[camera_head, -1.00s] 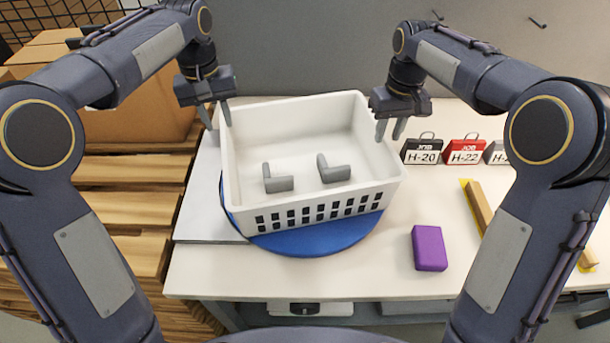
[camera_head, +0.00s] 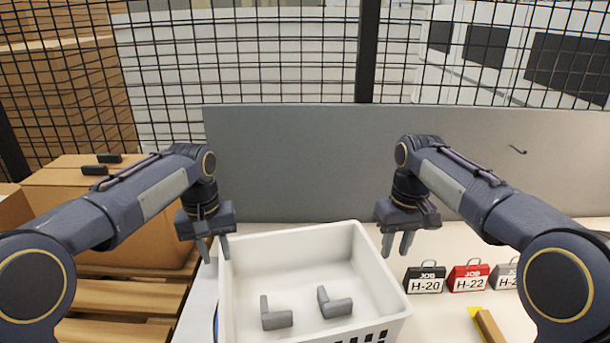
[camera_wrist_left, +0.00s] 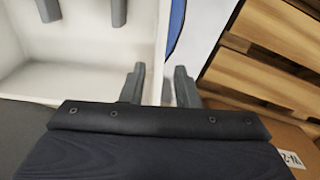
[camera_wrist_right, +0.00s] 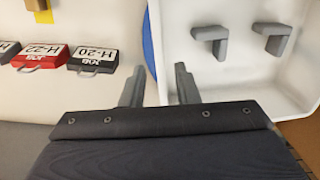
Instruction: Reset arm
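My left gripper (camera_head: 212,247) hangs at the left rim of the white basket (camera_head: 262,243). Its fingers are apart and empty, and they also show in the left wrist view (camera_wrist_left: 158,88). My right gripper (camera_head: 398,243) hangs at the basket's right side. Its fingers are apart with nothing between them in the right wrist view (camera_wrist_right: 158,88). Two grey L-shaped parts, a left one (camera_head: 276,320) and a right one (camera_head: 334,307), lie inside the basket, clear of both grippers.
Tagged cases, one black (camera_head: 425,282) and one red (camera_head: 468,279), stand on the table right of the basket with a third grey one. A grey panel (camera_head: 300,160) rises behind the table. Cardboard boxes (camera_head: 95,215) and wooden pallets (camera_head: 120,302) are at left.

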